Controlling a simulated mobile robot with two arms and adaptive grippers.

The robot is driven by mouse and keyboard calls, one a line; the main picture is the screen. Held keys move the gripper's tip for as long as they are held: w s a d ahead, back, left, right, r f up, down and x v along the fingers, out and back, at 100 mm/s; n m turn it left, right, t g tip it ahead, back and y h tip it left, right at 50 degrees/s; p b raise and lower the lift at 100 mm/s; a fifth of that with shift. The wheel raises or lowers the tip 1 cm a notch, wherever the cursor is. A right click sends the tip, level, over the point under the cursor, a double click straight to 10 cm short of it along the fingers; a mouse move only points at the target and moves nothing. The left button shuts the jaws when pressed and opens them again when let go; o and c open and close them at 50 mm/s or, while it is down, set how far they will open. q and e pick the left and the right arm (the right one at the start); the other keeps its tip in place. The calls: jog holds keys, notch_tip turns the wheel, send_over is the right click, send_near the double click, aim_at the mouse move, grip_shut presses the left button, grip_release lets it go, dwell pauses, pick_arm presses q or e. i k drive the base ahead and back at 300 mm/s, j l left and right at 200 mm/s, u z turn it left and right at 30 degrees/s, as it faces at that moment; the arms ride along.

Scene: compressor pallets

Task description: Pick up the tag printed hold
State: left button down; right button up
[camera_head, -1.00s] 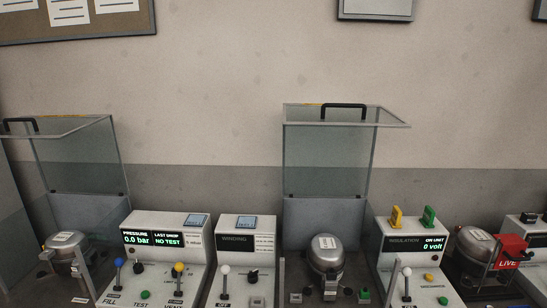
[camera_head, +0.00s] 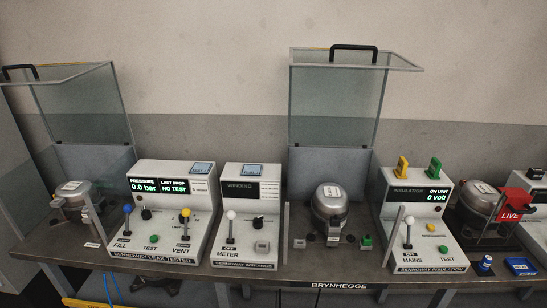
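I cannot make out a tag printed hold in this view. A red tag-like piece (camera_head: 512,205) at the far right reads LIVE and sits by a compressor (camera_head: 478,205). A yellow piece (camera_head: 402,167) and a green piece (camera_head: 435,169) stand on top of the insulation tester (camera_head: 413,263); I see no readable print on them. Neither of my grippers is in view.
A bench (camera_head: 300,268) carries a leak tester (camera_head: 160,250), a winding tester (camera_head: 243,259) and another compressor (camera_head: 329,205) under a raised clear cover (camera_head: 335,95). A compressor (camera_head: 75,200) stands at left.

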aim_at(402, 165)
jog(key=i+j, duration=0.3)
jog(key=j, duration=0.15)
jog(key=i+j, duration=0.3)
jog(key=j, duration=0.15)
jog(key=j+z, duration=0.1)
jog(key=z, duration=0.3)
jog(key=i+j+z, duration=0.1)
jog(key=z, duration=0.3)
jog(key=j+z, duration=0.1)
jog(key=z, duration=0.3)
jog(key=j+z, duration=0.15)
jog(key=z, duration=0.2)
